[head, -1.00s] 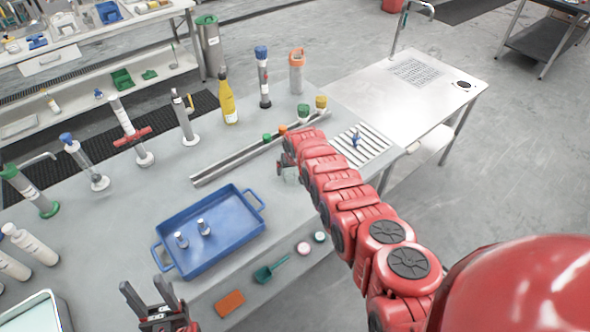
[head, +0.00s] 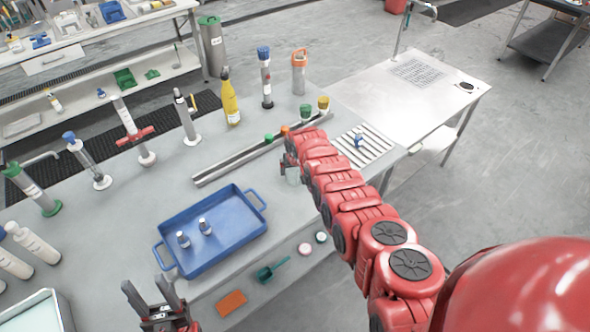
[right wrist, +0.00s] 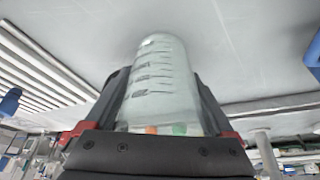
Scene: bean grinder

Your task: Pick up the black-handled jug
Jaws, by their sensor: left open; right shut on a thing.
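A clear graduated jug (right wrist: 160,85) stands between the two dark fingers of my right gripper (right wrist: 160,95) in the right wrist view. The fingers are shut on its sides. Its black handle does not show. In the head view only a small pale part of the jug (head: 293,175) shows beside my right gripper (head: 287,162); the rest is hidden by the gripper and red arm. I cannot tell whether its base touches the table. My left gripper (head: 149,290) is open and empty at the bottom left, by the near edge of the table.
A blue tray (head: 257,232) with two small vials lies left of the jug. A metal rail (head: 228,163) and a white slatted rack (head: 375,150) lie behind and to the right. Tall cylinders line the back.

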